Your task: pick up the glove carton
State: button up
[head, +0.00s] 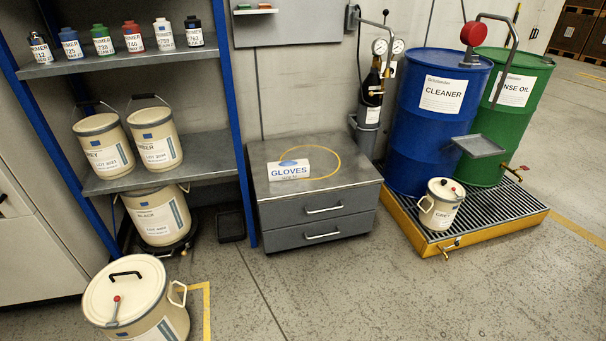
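The glove carton (289,170) is a small white box with blue "GLOVES" lettering on its front and a bluish tuft at its top. It lies on top of a low grey drawer cabinet (350,171), toward the left of that top. A yellow ring marking or loop (339,160) shows on the cabinet top behind and to the right of the carton. My gripper is not in view.
A shelf rack (160,150) with small cans and cream buckets stands left of the cabinet. A lidded bucket (135,300) stands on the floor at front left. Blue (431,125) and green (515,120) drums stand on a yellow-edged grate at right. Floor before the cabinet is clear.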

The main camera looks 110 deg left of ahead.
aim_at(297, 169)
jog(key=u, duration=4.15)
jog(key=i+l, duration=0.25)
jog(key=i, duration=0.25)
jog(key=i+l, duration=0.25)
jog(key=i, duration=0.2)
jog(key=i+l, duration=0.25)
jog(key=i, duration=0.25)
jog(key=i+u, duration=0.1)
jog(key=i, duration=1.2)
